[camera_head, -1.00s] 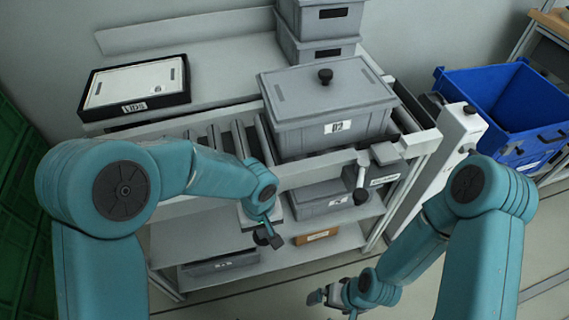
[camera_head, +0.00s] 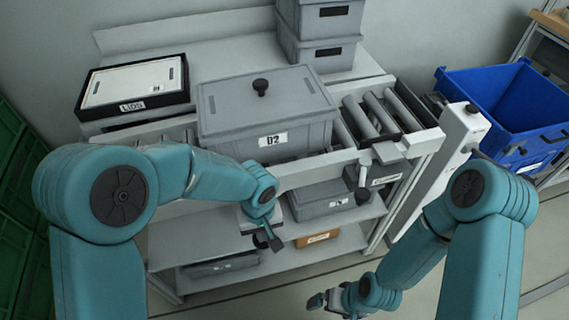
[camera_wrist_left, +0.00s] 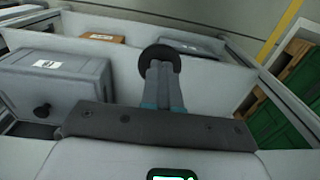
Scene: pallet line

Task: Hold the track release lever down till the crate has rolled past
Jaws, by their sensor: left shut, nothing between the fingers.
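The grey lidded crate (camera_head: 264,105), labelled D2, sits on the roller track left of its right end. My left gripper (camera_head: 270,240) is shut and empty, low in front of the track's front rail. A round black knob (camera_wrist_left: 160,55) shows at its fingertips in the left wrist view; whether they press on it I cannot tell. A second lever with a black knob (camera_head: 361,195) hangs on the front rail near the right end. My right gripper (camera_head: 335,300) is low at the bottom, away from the track; its jaws are unclear.
Bare rollers (camera_head: 376,115) lie right of the crate. A black tray of lids (camera_head: 134,85) stands back left, stacked grey crates (camera_head: 318,28) behind. Lower shelves hold grey bins (camera_head: 325,200) and an orange box (camera_head: 317,238). A blue bin (camera_head: 505,105) stands at right.

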